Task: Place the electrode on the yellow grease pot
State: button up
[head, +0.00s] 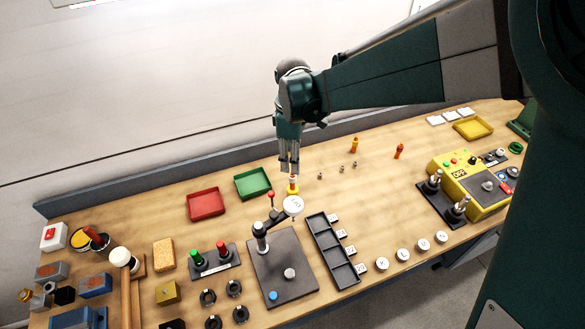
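My gripper (289,170) points down over the back middle of the bench. Its fingertips are just above or around a small upright red, white and yellow piece (293,184); I cannot tell whether they touch it or what is between them. A round pot with yellow contents (80,238) stands at the left end of the bench, far from my gripper; it may be the yellow grease pot. Several small metallic pieces (341,167) stand to the right of my gripper. I cannot tell which piece is the electrode.
Red (206,204) and green (253,183) trays lie left of my gripper. A dark stand with a swing arm and white disc (293,206) is in front. Orange pieces (354,145) and a yellow control box (470,184) stand right. Bare wood lies between.

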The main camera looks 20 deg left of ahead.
jog(key=shift+r, duration=2.5)
jog(key=s+d+r+m+t+y, duration=0.15)
jog(key=d+r+m, duration=0.35)
jog(key=d, duration=0.9)
jog(key=s+d+r+m+t, duration=0.15)
jog(key=d+r+m, duration=0.3)
jog(key=d, duration=0.95)
jog(key=s+d+m+t, duration=0.1)
jog(key=s+d+m, duration=0.2)
jog(key=d, duration=0.4)
jog(key=s+d+m+t+h, duration=0.1)
jog(key=s+d+m, duration=0.3)
jog(key=d, duration=0.3)
jog(key=s+d+m+t, duration=0.2)
jog(key=s+d+m, duration=0.1)
jog(key=s+d, duration=0.2)
jog(key=shift+s+d+f, duration=0.15)
jog(key=shift+d+f, duration=0.3)
jog(key=shift+d, duration=0.65)
